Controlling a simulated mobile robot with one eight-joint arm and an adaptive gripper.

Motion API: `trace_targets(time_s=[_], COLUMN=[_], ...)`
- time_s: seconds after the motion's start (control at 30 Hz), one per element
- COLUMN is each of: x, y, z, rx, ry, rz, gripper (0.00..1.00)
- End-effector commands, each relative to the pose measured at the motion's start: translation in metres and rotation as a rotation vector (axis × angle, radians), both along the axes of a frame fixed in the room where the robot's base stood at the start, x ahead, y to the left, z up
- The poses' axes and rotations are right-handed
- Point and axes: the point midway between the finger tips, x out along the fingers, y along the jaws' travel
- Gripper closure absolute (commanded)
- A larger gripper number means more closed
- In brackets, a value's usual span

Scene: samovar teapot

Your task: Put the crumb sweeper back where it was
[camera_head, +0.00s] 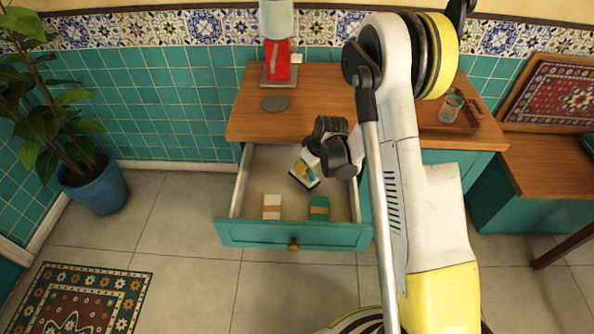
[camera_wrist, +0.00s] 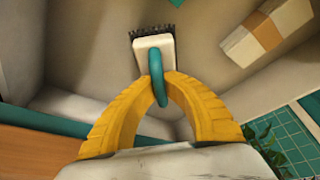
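The crumb sweeper (camera_wrist: 153,43) has a white body, dark bristles and a teal handle. It shows in the wrist view at top middle, just beyond my fingertips. My gripper (camera_wrist: 157,80) has its yellow fingers closed together on the teal handle. In the head view, my gripper (camera_head: 303,169) is inside the outline of the open drawer (camera_head: 240,233), toward its back right. The sweeper is small and partly hidden by my wrist there. I cannot tell whether its bristles touch the drawer floor.
A cream packet (camera_head: 272,206) and a green packet (camera_head: 318,208) with pale bands lie near the drawer front. The wooden counter (camera_head: 325,95) holds a red samovar (camera_head: 279,62), a dark disc (camera_head: 275,103) and a glass (camera_head: 450,107) on a tray. The drawer's left side is clear.

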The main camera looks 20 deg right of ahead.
Motion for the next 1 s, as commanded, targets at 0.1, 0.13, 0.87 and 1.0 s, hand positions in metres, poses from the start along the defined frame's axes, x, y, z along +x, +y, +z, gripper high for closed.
trace_targets(time_s=[0.1,0.13,0.87,1.0], x=[0.016,0.02,0.029,0.028], y=[0.009,0.011,0.016,0.015], z=[-0.012,-0.016,-0.027,-0.022], rx=[0.0,0.001,0.0,0.0], ry=[-0.001,-0.001,0.0,0.0], rz=[0.003,0.002,0.0,0.0], gripper=[1.0,1.0,0.72,0.72])
